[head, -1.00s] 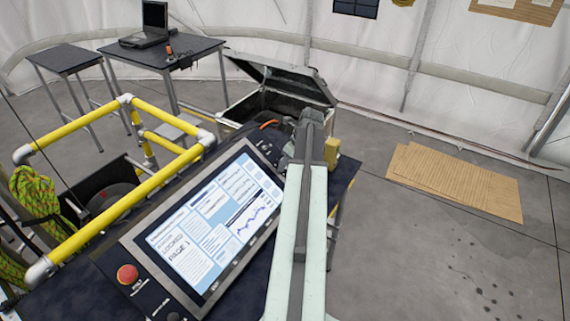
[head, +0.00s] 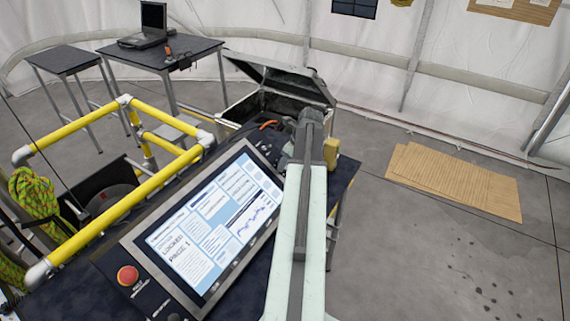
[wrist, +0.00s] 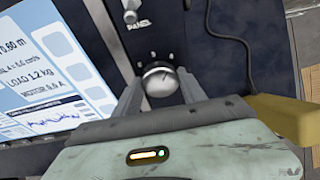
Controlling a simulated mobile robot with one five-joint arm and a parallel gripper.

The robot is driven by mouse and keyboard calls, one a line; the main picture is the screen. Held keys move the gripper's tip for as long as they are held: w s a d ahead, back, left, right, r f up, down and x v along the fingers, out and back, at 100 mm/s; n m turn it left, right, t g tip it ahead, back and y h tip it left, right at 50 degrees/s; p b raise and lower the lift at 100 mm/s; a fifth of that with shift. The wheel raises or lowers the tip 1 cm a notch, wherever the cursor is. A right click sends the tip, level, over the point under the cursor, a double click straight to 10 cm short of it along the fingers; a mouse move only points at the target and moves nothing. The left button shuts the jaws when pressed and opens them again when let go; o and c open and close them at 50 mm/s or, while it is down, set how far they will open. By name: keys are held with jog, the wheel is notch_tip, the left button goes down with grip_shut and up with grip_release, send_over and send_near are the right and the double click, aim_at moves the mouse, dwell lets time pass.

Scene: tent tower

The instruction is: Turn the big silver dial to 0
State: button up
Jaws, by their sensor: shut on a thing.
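The big silver dial (wrist: 160,78) is on the dark control panel in the wrist view, with small white marks above it that are too small to read. My gripper (wrist: 158,92) has one finger on each side of the dial and is shut on it. In the head view my arm hides the dial, and my gripper's fingers cannot be made out there.
A lit screen (head: 205,222) is left of my arm, with a red button (head: 128,275) at its lower left. A smaller knob (wrist: 130,15) is above the dial. A yellow block (wrist: 282,118) with a black cable is at right. An open case (head: 272,100) stands behind.

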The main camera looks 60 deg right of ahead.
jog(key=o, duration=1.1)
jog(key=p+v, duration=0.7)
jog(key=v, duration=0.1)
